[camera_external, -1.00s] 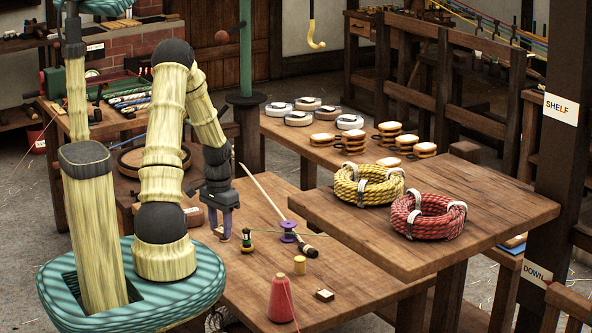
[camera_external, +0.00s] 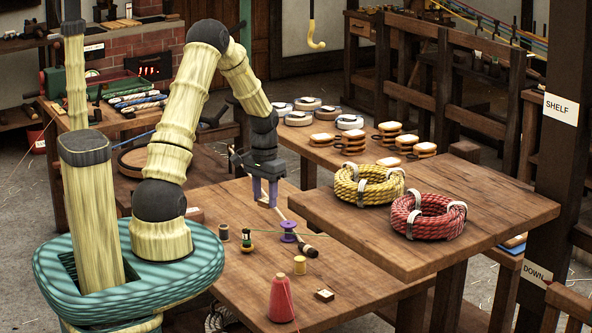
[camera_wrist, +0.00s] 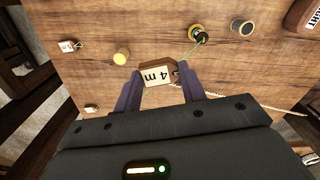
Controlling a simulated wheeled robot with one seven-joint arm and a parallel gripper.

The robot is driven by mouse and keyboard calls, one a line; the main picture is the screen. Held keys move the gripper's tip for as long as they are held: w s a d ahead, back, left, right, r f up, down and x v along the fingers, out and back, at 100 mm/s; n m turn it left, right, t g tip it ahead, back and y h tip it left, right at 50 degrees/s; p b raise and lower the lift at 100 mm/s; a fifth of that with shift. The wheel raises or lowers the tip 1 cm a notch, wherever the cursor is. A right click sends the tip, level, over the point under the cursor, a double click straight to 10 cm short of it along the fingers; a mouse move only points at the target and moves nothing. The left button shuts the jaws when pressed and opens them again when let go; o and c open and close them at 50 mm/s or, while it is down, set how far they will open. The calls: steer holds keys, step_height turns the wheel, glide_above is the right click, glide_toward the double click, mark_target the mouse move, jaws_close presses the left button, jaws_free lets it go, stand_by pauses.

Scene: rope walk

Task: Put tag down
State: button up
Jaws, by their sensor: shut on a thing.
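My gripper (camera_external: 265,203) has its purple fingers pointing down, above the front wooden table. In the external view only a small light bit of the tag shows at the fingertips. The tag appears to be in the air above the tabletop, but its exact height is hard to tell.
Yellow (camera_external: 368,185) and red (camera_external: 428,216) rope coils lie on a higher table.

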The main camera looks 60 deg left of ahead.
steer(key=w+d+r+p, duration=0.4)
steer(key=w+d+r, duration=0.5)
steer(key=w+d, duration=0.15)
steer(key=w+d+r+p, duration=0.2)
steer(key=d+r, duration=0.3)
steer(key=d, duration=0.4)
steer(key=w+d+r+m+p, duration=0.1)
steer(key=d+r+p, duration=0.1)
steer(key=d+r, duration=0.3)
steer(key=w+d+r+m+p, duration=0.1)
steer(key=d+r, duration=0.4)
steer(key=d, duration=0.7)
steer(key=shift+w+d+r+p, duration=0.15)
steer(key=shift+w+d+p, duration=0.05)
steer(key=shift+w+p, duration=0.3)
steer(key=shift+w+d+r+p, duration=0.1)
steer(key=shift+w+d+p, duration=0.1)
steer(key=shift+w+p, duration=0.3)
step_height(320, 180, up, 6)
steer(key=m+p, duration=0.1)
steer(key=p, duration=0.1)
glide_above(437, 184)
steer(key=shift+r, duration=0.1)
steer(key=shift+f+p, duration=1.2)
steer(key=shift+f, duration=1.95)
steer(key=shift+f+p, duration=0.75)
steer(key=shift+f, duration=1.1)
